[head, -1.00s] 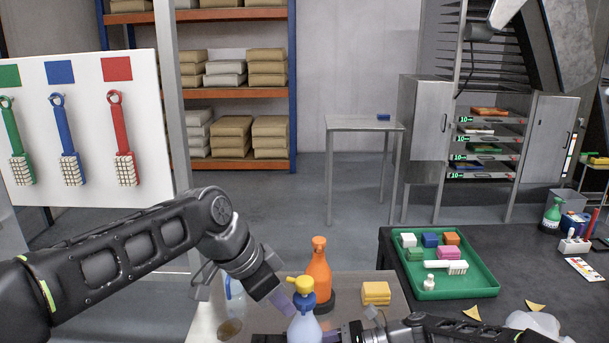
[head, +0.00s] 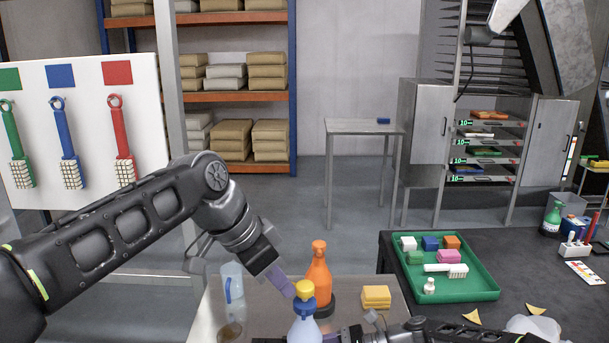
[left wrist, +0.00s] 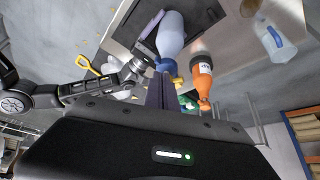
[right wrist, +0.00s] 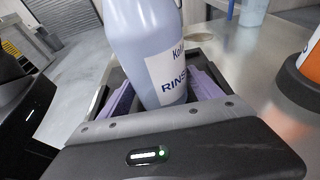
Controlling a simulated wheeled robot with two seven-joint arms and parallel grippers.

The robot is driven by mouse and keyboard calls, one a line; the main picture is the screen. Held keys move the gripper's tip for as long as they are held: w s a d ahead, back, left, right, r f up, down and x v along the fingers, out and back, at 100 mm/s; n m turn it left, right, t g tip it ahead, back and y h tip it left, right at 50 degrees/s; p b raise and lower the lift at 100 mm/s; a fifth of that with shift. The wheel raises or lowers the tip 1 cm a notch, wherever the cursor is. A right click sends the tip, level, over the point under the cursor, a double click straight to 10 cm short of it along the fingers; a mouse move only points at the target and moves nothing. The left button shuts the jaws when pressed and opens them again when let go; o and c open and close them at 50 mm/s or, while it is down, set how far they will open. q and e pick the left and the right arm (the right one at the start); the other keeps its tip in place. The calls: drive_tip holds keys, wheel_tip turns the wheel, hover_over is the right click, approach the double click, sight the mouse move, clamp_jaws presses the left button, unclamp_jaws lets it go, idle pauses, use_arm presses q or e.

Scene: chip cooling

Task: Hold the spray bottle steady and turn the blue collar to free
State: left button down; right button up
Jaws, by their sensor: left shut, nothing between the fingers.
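The spray bottle (head: 304,329) is pale blue with a blue collar (head: 303,307) and a yellow spray head (head: 304,289). It stands at the table's front edge in the head view. The left wrist view also shows the bottle (left wrist: 171,32) and its collar (left wrist: 167,66). My left gripper (head: 290,291) is shut and empty, its fingertips close beside the spray head; I cannot tell whether they touch. My right gripper (right wrist: 160,95) has its purple fingers on both sides of the labelled bottle body (right wrist: 145,35) and is shut on it. The collar is out of the right wrist view.
A clear container with a blue handle (head: 232,283) is at left. Yellow sponges (head: 376,297) lie at right. A green tray (head: 449,290) of small items is on the dark table.

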drive_tip(key=o, duration=0.3)
drive_tip(key=shift+d, duration=0.1)
drive_tip(key=v, duration=1.1)
drive_tip(key=shift+d+r, duration=0.2)
drive_tip(key=shift+d, duration=0.15)
drive_tip(key=shift+s+f, duration=0.1)
